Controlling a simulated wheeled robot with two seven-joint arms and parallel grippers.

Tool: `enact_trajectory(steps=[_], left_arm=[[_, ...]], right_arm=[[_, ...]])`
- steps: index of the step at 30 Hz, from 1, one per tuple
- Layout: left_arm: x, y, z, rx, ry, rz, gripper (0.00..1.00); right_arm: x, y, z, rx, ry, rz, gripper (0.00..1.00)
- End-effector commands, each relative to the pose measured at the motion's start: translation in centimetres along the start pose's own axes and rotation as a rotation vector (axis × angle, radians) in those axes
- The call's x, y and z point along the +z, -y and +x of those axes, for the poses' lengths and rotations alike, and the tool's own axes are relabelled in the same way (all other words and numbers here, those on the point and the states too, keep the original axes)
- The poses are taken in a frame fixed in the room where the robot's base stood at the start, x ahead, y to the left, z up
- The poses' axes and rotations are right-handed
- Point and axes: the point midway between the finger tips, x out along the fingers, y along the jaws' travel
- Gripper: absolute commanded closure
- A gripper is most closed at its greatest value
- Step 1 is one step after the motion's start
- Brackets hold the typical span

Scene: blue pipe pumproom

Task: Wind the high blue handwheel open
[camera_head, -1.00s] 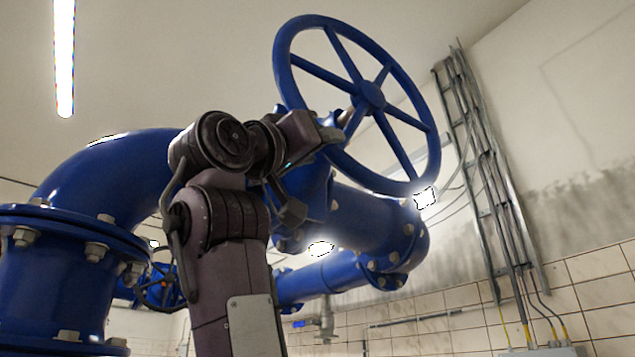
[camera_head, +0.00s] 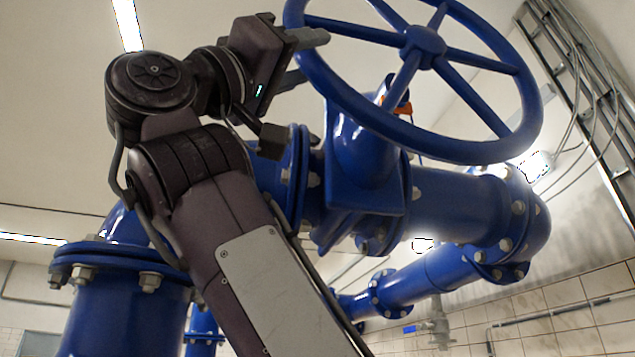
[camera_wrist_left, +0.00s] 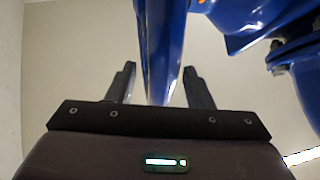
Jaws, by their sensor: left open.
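The high blue handwheel (camera_head: 424,45) is at the upper right of the head view, with a round rim, several spokes and a hub. The top of its rim is cut off by the frame. My left gripper (camera_head: 315,56) is at the left side of the rim, its fingers open. In the left wrist view the blue rim (camera_wrist_left: 160,45) runs between the two open fingers of the gripper (camera_wrist_left: 159,70), with a gap showing on each side. I cannot tell whether either finger touches it. My right gripper is not in view.
The blue valve body (camera_head: 362,165) and flanged pipe (camera_head: 455,205) lie below the wheel. A large flanged pipe (camera_head: 125,310) stands at lower left, behind my left arm. A cable ladder (camera_head: 590,100) is on the wall at right.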

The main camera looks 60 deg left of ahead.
Motion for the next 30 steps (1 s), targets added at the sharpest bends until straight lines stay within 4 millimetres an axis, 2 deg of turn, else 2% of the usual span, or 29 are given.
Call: enact_trajectory(steps=[1,4,12,15,26,30], left_arm=[[-0.2,0.0,1.2,0.000,0.003,0.000,0.53],[-0.1,0.0,2.1,0.000,0.003,0.000,0.53],[0.1,0.0,2.6,0.000,0.001,0.000,0.53],[0.1,0.0,2.6,0.000,0.001,0.000,0.53],[0.1,0.0,2.6,0.000,0.002,0.000,0.99],[0.1,0.0,2.6,0.000,0.003,0.000,1.00]], right_arm=[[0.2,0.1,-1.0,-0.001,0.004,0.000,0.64],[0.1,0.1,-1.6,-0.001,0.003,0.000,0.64],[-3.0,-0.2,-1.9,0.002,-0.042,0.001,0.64],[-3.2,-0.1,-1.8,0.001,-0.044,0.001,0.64],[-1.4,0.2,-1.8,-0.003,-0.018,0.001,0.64],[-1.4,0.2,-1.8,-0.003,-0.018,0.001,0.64]])
